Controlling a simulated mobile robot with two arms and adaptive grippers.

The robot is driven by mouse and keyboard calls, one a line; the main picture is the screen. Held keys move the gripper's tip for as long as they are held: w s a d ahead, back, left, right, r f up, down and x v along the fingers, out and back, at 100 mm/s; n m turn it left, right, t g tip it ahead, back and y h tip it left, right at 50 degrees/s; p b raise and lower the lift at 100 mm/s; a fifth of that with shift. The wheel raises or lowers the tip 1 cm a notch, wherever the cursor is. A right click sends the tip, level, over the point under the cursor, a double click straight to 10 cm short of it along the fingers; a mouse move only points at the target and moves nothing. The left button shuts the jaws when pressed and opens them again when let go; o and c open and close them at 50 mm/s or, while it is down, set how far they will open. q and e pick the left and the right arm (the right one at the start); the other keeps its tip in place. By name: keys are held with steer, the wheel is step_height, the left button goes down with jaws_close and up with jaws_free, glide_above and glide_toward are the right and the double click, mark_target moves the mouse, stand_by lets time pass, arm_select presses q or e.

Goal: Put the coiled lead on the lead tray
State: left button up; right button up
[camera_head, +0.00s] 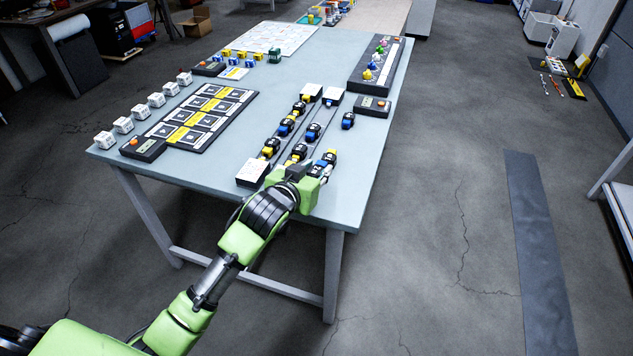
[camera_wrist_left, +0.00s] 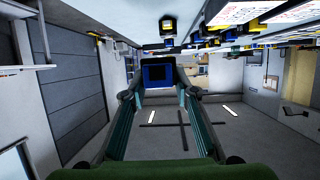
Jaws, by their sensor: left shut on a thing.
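My left gripper (camera_head: 318,172) is at the near edge of the table, beside the near end of the rails. In the left wrist view its two fingers (camera_wrist_left: 158,92) are shut on a small black block with a blue face (camera_wrist_left: 157,74). In the head view, the held block is partly hidden by the gripper and hard to separate from a black-and-yellow block (camera_head: 330,157) by the fingertips. I cannot tell from its look whether the held block is the coiled lead. I cannot tell which holder is the lead tray. My right gripper is out of view.
Dark rails (camera_head: 322,118) with several black, blue and yellow blocks lie just beyond the gripper. A dark panel with framed squares (camera_head: 205,142) and several white cubes (camera_head: 104,140) are at left. A dark long tray (camera_head: 370,85) is at back right. The table's right front (camera_head: 365,165) is clear.

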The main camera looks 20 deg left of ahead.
mark_target(317, 174)
arm_select(q)
steer(key=w+f, duration=0.2)
steer(key=w+a+f, duration=0.1)
steer(key=f, duration=0.2)
steer(key=shift+w, duration=0.4)
steer(key=f, duration=0.1)
steer(key=f+p, duration=0.1)
steer(key=f, duration=0.1)
steer(key=shift+w+a+f, duration=0.1)
steer(key=shift+w+f, duration=0.05)
steer(key=shift+w, duration=0.2)
steer(key=shift+f, duration=0.1)
steer(key=shift+f, duration=0.15)
steer(key=o, duration=1.2)
steer(key=shift+o, duration=0.2)
